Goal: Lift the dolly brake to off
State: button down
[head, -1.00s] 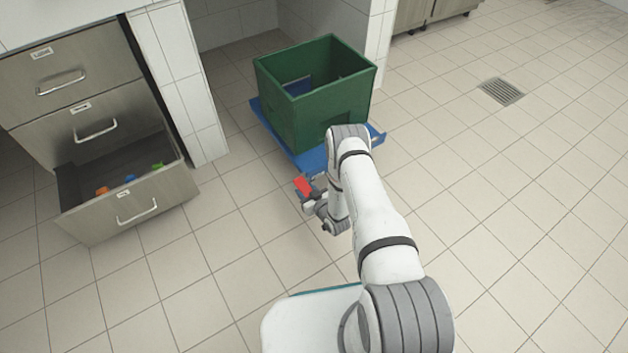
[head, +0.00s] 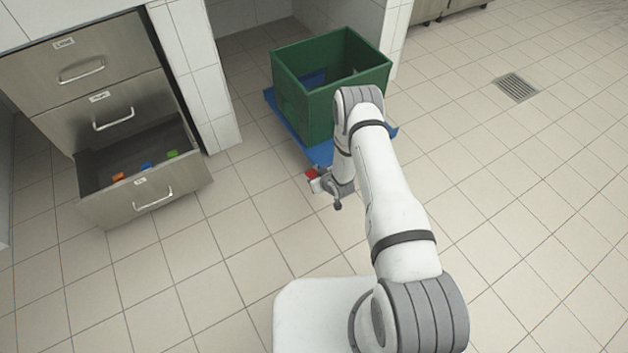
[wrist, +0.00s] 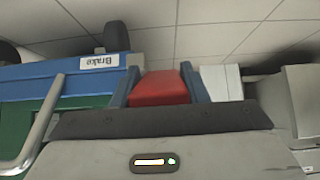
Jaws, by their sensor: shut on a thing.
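The red brake pedal (wrist: 160,88) sits between the two blue-grey fingers of my gripper (wrist: 160,92) in the wrist view. My gripper is shut on it. A white label reading "Brake" (wrist: 98,61) is on the blue dolly edge beside it, seen upside down. In the head view the red pedal (head: 311,174) shows at the near edge of the blue dolly (head: 283,121), partly hidden by my gripper (head: 316,180). The wrist view does not clearly show the pedal's angle.
A green crate (head: 309,113) stands on the dolly. An open drawer (head: 150,197) with several small coloured things juts out at left. A tiled wall end (head: 208,90) stands between drawers and dolly. The floor at right is clear, with a drain grate (head: 515,87).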

jog(key=shift+a, duration=0.15)
jog(key=c, duration=1.3)
grip_release()
jog(key=shift+s, duration=0.1)
jog(key=o, duration=0.5)
jog(key=shift+c, duration=0.2)
jog(key=shift+r, duration=0.15)
jog(key=p+v, duration=0.3)
jog(key=v, duration=0.4)
jog(key=shift+s+r, duration=0.2)
